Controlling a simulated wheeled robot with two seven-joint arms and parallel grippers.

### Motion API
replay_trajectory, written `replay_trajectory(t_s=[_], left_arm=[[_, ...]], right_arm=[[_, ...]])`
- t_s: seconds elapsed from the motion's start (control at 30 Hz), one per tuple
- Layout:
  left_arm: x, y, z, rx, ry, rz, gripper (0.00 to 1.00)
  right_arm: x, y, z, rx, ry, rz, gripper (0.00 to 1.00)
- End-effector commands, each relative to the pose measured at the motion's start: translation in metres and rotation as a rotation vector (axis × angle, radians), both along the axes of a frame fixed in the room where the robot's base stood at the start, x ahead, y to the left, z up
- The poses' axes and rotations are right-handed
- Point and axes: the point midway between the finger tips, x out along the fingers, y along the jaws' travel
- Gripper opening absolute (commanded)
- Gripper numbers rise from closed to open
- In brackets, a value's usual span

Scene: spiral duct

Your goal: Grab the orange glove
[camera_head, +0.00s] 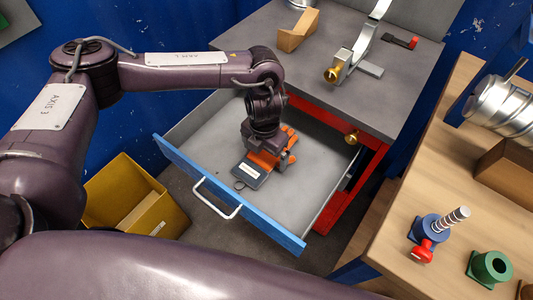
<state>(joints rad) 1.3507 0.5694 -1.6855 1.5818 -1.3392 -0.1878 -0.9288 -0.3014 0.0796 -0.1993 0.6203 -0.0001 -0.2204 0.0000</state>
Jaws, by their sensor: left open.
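An orange glove (292,153) with a dark grey cuff (250,174) lies in the open drawer (205,133) with the blue front. My left arm reaches in from the left and points down into the drawer. My left gripper (266,158) is open, right over the glove, and covers part of it. I cannot tell whether its fingers touch the glove. My right gripper does not show; a purple arm link of mine crosses the bottom of the view.
The grey workbench (300,70) above the drawer carries a metal clamp-like device (352,62). A yellow bin (135,200) stands left of the drawer. A wooden table (420,190) at the right holds a blue fitting (428,229) and a green one (492,267).

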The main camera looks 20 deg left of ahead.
Motion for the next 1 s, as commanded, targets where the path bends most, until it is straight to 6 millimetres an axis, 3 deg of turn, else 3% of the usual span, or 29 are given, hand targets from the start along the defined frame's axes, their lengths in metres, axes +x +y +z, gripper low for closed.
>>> replay_trajectory(t_s=[0.1, 0.37, 0.63, 1.0], left_arm=[[-0.0004, -0.0005, -0.0114, -0.001, 0.001, -0.001, 1.0], [0.0, -0.0006, -0.0138, -0.001, -0.001, -0.001, 1.0], [0.0, -0.0005, -0.0135, -0.001, -0.001, -0.001, 0.65], [0.0004, -0.0006, -0.0081, -0.002, -0.002, 0.0, 0.64]], right_arm=[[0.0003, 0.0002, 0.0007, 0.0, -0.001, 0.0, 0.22], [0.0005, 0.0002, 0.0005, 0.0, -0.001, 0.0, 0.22], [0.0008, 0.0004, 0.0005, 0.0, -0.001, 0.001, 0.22], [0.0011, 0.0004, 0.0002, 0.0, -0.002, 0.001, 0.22]])
